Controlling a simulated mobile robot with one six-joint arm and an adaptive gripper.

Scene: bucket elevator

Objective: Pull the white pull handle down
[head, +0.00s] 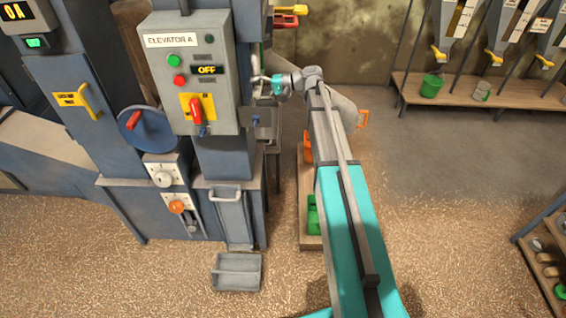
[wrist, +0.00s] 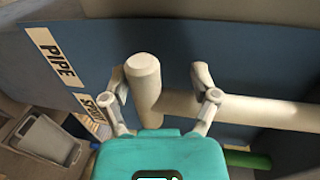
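A white pull handle (wrist: 144,82), a thick round-ended cylinder, stands in the middle of the wrist view. It joins a thick pale bar (wrist: 245,108) that runs to the right. My gripper (wrist: 159,76) is open, with one finger on each side of the handle. The handle is nearer the left finger; I cannot tell if they touch. In the head view my gripper (head: 264,82) is beside the right edge of the grey control box, at the blue machine; the handle cannot be made out clearly there.
The grey ELEVATOR A box (head: 191,75) with a red switch is close left of my gripper. A blue panel (wrist: 185,50) with PIPE and SPOUT labels lies behind the handle. A grey tray (head: 237,272) sits on the floor. Open floor (head: 440,180) is to the right.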

